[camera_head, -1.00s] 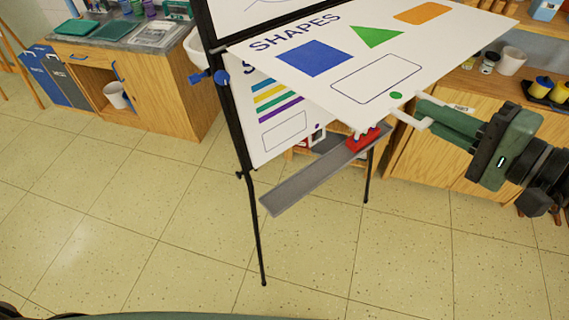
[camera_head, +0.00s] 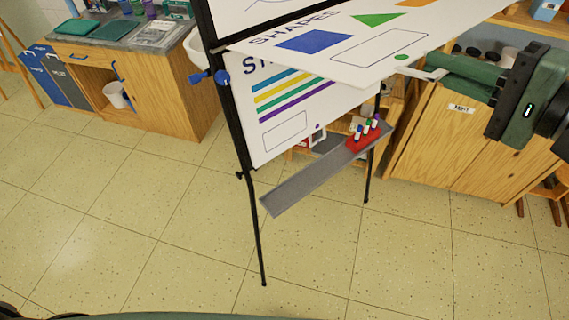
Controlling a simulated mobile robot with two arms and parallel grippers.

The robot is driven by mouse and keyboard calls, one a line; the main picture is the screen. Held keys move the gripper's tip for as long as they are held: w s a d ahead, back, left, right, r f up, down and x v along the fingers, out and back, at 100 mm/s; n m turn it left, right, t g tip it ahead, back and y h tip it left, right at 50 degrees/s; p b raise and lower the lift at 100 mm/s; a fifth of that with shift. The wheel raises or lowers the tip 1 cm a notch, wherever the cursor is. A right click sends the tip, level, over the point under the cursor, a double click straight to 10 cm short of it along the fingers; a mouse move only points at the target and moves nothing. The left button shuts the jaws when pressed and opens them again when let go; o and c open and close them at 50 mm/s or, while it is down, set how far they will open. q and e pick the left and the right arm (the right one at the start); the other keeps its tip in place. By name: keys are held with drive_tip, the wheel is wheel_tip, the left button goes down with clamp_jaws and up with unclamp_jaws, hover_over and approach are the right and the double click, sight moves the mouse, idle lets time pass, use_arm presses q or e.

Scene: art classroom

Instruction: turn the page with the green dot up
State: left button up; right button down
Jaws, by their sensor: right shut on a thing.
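The flip chart page headed SHAPES (camera_head: 350,68) is swung up toward me, nearly level. It carries a blue square, a green triangle, an orange shape and an outlined box. The green dot (camera_head: 401,57) lies at its lower right edge. My right gripper (camera_head: 440,73) is shut on that page edge, just beside the green dot. Under it hangs another page (camera_head: 263,140) with blue, yellow, green and purple stripes, a purple dot at its lower right and a heading partly hidden. My left gripper is not in view.
The black easel (camera_head: 257,220) has blue knobs at its left and a grey tray (camera_head: 300,187) in front. A red holder with several markers (camera_head: 364,139) stands on the tray's right end. Wooden cabinets (camera_head: 437,140) stand behind right; the floor in front is clear.

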drive_tip(key=w+a+r, duration=0.2)
drive_tip(key=w+r, duration=0.1)
drive_tip(key=r, duration=0.5)
drive_tip(key=shift+a+r, duration=0.2)
drive_tip(key=shift+r, duration=0.1)
idle(0.5)
drive_tip(key=w+a+r, duration=0.3)
drive_tip(key=w+r, duration=0.1)
drive_tip(key=r, duration=0.3)
drive_tip(key=shift+a+r, duration=0.35)
drive_tip(key=shift+a, duration=0.05)
idle(0.4)
